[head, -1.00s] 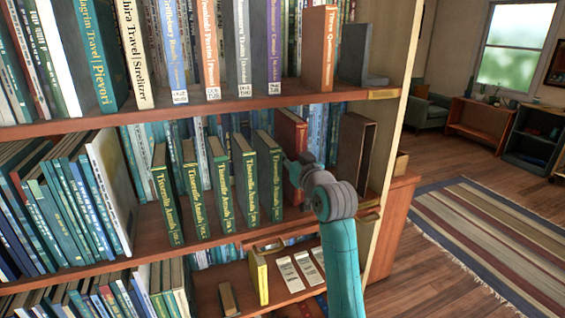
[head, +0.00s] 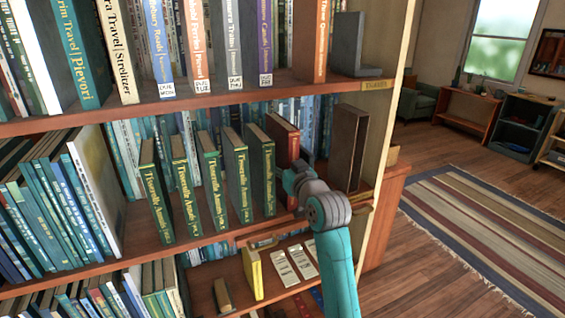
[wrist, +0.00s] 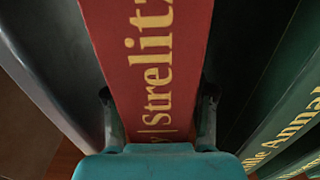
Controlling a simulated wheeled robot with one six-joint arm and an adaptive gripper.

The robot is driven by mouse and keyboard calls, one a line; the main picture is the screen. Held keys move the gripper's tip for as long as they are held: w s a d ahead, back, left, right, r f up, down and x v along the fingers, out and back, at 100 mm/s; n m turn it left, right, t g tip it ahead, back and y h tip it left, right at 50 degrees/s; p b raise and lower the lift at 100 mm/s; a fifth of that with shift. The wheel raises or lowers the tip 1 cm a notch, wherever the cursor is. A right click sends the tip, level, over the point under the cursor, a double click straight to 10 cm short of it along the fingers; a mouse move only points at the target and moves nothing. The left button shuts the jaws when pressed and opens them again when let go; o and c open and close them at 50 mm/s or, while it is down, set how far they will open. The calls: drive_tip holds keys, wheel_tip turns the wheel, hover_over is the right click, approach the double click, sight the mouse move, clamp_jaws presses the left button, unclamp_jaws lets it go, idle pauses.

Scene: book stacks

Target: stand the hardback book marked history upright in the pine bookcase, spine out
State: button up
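A red hardback (head: 284,138) with gold lettering stands upright on the middle shelf (head: 200,238) of the wooden bookcase. Its spine faces out, and "Strelitz" shows on the spine in the wrist view (wrist: 150,70). No word "history" is readable. My gripper (head: 297,178) is at the spine in the head view. In the wrist view its two fingers (wrist: 159,115) lie close against both sides of the book, shut on it.
Several green annals volumes (head: 262,165) stand just left of the red book. A dark upright bookend or board (head: 347,148) stands to its right, with a narrow gap. Paler books fill the row behind. The shelf above (head: 200,102) limits headroom. The bookcase side panel (head: 388,120) is at right.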

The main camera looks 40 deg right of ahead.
drive_tip(key=shift+s+r, duration=0.1)
drive_tip(key=shift+r, duration=0.05)
drive_tip(key=v, duration=1.2)
drive_tip(key=s+a+f+y, duration=0.1)
drive_tip(key=s+a+f, duration=0.35)
drive_tip(key=f, duration=0.25)
drive_tip(key=s+a+f+g, duration=0.1)
drive_tip(key=s+a+f, duration=0.35)
drive_tip(key=f, duration=0.35)
drive_tip(key=s+a+f+y, duration=0.1)
drive_tip(key=s+a+f, duration=0.2)
drive_tip(key=a+f, duration=0.3)
drive_tip(key=s+a+f+n+y, duration=0.1)
drive_tip(key=s+a+f, duration=0.1)
drive_tip(key=s, duration=0.6)
drive_tip(key=s+a+f+n+g+y, duration=0.1)
drive_tip(key=s+a+f, duration=0.1)
drive_tip(key=s, duration=0.7)
drive_tip(key=s+a+f+n+y, duration=0.1)
drive_tip(key=s+a, duration=0.3)
drive_tip(key=s, duration=0.5)
drive_tip(key=shift+f+g, duration=0.3)
drive_tip(key=shift+f, duration=0.25)
drive_tip(key=shift+s+a, duration=0.15)
